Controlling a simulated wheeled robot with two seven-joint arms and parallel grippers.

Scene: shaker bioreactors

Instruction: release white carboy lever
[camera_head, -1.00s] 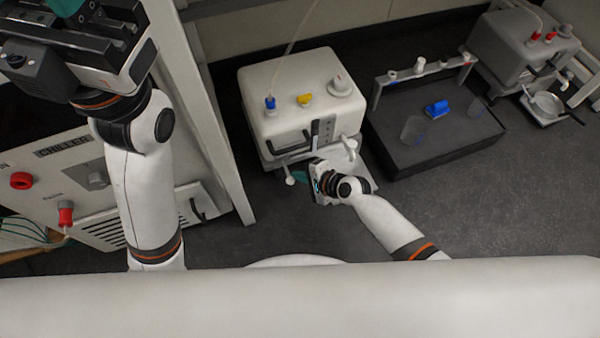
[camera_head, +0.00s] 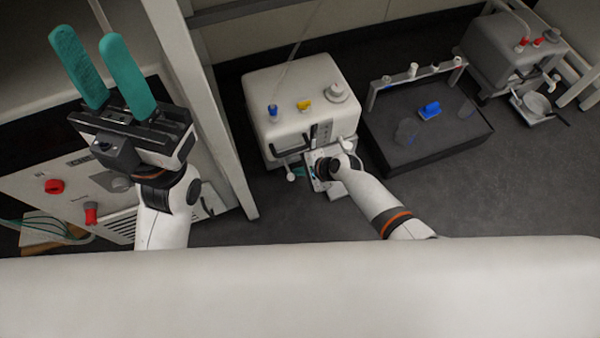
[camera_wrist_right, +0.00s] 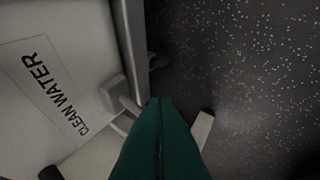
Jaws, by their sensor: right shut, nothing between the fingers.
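The white carboy (camera_head: 300,98) stands on the dark bench, with blue and yellow fittings and a round white cap on top. In the right wrist view its face with the CLEAN WATER label (camera_wrist_right: 45,85) fills the left side. My right gripper (camera_wrist_right: 155,103) is shut and empty, low at the carboy's front near the spout area; its arm partly hides that area in the head view (camera_head: 297,172). A pale piece, possibly the lever (camera_wrist_right: 203,128), shows just right of the fingers; contact cannot be told. My left gripper (camera_head: 86,37) is open and empty at upper left, away from the carboy.
A dark tray unit (camera_head: 425,145) with a rack and a blue item stands right of the carboy. A grey carboy (camera_head: 505,55) stands further right. A white frame post (camera_head: 205,100) and the chiller (camera_head: 75,195) are on the left. Bench front is clear.

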